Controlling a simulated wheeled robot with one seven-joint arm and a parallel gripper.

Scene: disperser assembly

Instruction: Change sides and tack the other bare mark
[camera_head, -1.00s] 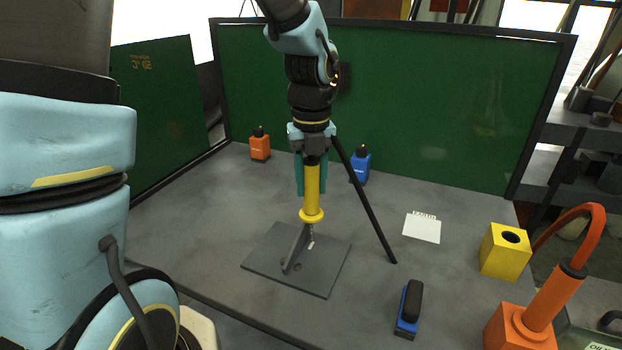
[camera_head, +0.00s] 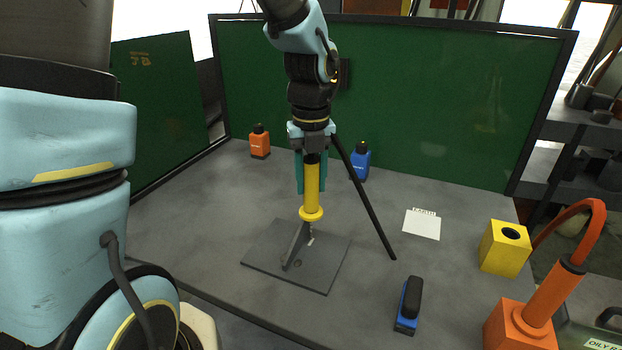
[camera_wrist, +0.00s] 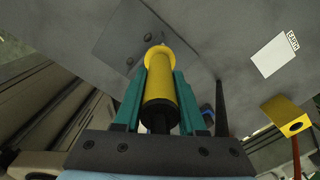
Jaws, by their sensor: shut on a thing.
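My gripper (camera_head: 311,188) points down, its teal fingers shut on a yellow tool (camera_head: 312,180) with a wide yellow collar at its lower end. The tool also shows between the fingers in the wrist view (camera_wrist: 160,92). Below it lies a dark grey base plate (camera_head: 325,268) with an upright grey rib (camera_head: 296,248) on it. The tool's lower end is over the top end of the rib; I cannot tell whether they touch. Small dark round spots show on the plate beside the rib, and two show in the wrist view (camera_wrist: 148,37). The rib's far side is hidden.
A slanted black rod (camera_head: 370,210) runs down right of my gripper. An orange bottle (camera_head: 260,143) and blue bottle (camera_head: 360,162) stand behind. A white card (camera_head: 422,225), blue-black brush-like block (camera_head: 409,305), yellow block (camera_head: 505,249) and orange holder (camera_head: 520,325) are right. Green screens enclose the table.

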